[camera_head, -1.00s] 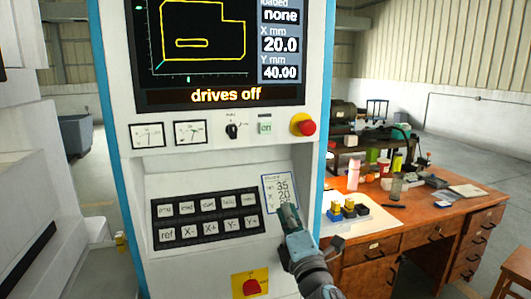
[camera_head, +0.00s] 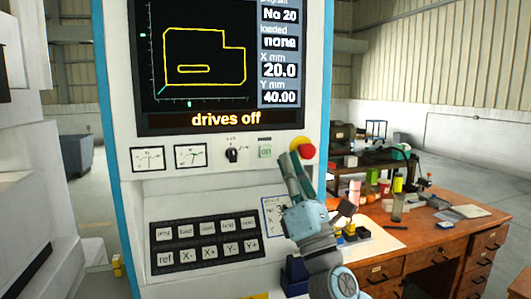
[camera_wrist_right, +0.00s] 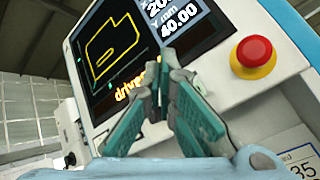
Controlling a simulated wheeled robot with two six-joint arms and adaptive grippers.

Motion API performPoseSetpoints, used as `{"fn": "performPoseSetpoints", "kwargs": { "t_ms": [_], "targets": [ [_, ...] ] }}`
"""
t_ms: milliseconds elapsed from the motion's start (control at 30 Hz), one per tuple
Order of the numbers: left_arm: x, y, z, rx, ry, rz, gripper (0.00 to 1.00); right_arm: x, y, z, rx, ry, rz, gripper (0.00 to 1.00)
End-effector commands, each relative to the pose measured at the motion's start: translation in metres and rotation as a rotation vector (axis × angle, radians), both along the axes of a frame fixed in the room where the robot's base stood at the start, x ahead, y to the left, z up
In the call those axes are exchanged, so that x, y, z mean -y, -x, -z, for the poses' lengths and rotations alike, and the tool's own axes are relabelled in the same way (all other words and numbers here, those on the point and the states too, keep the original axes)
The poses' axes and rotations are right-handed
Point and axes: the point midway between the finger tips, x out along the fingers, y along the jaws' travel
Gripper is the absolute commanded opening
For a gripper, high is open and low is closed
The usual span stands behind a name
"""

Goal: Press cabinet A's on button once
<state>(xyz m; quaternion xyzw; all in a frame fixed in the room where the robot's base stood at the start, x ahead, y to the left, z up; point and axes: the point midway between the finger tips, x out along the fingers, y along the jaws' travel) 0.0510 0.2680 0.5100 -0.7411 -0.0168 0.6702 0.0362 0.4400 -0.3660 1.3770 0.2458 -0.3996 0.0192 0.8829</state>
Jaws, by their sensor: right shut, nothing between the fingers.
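The control cabinet (camera_head: 120,160) has a screen (camera_head: 205,60) reading "drives off". Below the screen is a small pale square button (camera_head: 265,151) with green lettering, likely "on", between a black rotary switch (camera_head: 232,155) and a red mushroom button on a yellow base (camera_head: 304,147). My right gripper (camera_head: 287,157) is shut and empty. Its fingertips are just right of the green-lettered button and left of the red one; contact cannot be told. In the right wrist view the shut fingertips (camera_wrist_right: 170,65) cover the panel area, and the green-lettered button is hidden. My left gripper is not in view.
The red mushroom button also shows in the right wrist view (camera_wrist_right: 254,53). A cluttered wooden desk (camera_head: 425,237) stands at the right.

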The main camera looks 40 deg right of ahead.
Motion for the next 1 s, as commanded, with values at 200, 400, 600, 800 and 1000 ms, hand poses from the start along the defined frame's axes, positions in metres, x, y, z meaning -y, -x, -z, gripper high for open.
{"fn": "performPoseSetpoints", "kwargs": {
  "t_ms": [200,400,600,800,1000],
  "targets": [
    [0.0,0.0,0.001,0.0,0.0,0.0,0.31,0.011,-0.03,0.0,0.0,-0.004,0.0,0.0],
    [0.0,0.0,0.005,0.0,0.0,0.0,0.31,0.02,-0.055,0.001,0.0,-0.004,0.001,0.0],
    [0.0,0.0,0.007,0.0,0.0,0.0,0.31,0.024,-0.068,0.0,0.0,-0.001,0.0,0.0],
    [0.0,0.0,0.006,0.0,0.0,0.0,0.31,0.024,-0.07,0.0,-0.001,-0.001,-0.002,0.0],
    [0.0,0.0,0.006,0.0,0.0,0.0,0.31,0.024,-0.07,0.0,-0.001,-0.001,-0.002,0.0]
  ]
}}
